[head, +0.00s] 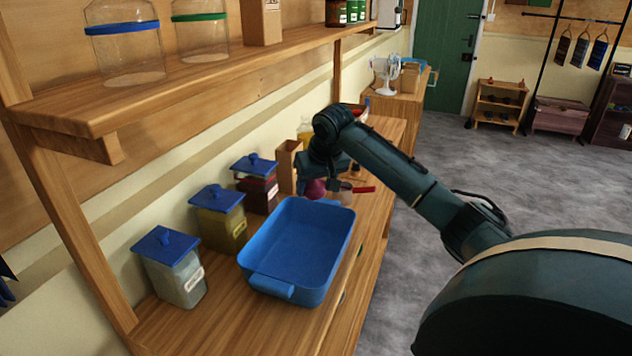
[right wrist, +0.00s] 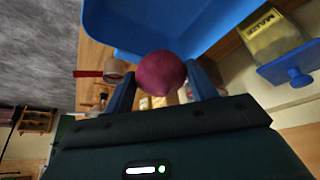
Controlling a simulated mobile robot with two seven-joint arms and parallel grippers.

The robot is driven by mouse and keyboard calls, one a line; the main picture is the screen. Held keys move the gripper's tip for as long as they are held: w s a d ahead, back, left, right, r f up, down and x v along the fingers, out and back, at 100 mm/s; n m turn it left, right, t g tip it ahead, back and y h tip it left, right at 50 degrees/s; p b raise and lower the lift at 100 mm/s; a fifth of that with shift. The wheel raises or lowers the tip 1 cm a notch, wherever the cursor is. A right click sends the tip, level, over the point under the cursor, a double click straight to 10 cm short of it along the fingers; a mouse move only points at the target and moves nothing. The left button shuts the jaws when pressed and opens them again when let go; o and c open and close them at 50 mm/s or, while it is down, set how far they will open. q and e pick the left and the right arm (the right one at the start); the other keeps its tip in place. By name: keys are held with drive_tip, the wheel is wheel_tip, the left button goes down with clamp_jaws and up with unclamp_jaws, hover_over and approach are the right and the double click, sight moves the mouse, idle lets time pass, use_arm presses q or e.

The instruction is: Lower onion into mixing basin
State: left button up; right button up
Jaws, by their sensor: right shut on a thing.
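The onion (right wrist: 161,73) is round and purple-red. It sits between the fingertips of my right gripper (right wrist: 160,85), which is shut on it. In the head view the onion (head: 315,188) shows just behind the far rim of the mixing basin, below my right gripper (head: 318,182). The mixing basin (head: 295,243) is a blue rectangular tub with a front handle, standing empty on the wooden counter. Its blue wall fills the top of the right wrist view (right wrist: 120,28). My left gripper is not in view.
Several jars with blue lids stand along the wall left of the basin, including a clear jar (head: 178,280) and a yellow one (head: 222,222). A red-handled pan (head: 345,190) lies behind the basin. A wooden shelf (head: 150,92) with glass jars overhangs the counter.

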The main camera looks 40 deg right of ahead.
wheel_tip(320, 180, down, 7)
drive_tip(key=b, duration=0.1)
drive_tip(key=shift+r, duration=0.15)
idle(0.8)
drive_tip(key=shift+f+b, duration=0.75)
drive_tip(key=shift+f, duration=2.1)
idle(1.5)
idle(0.4)
drive_tip(key=o, duration=1.1)
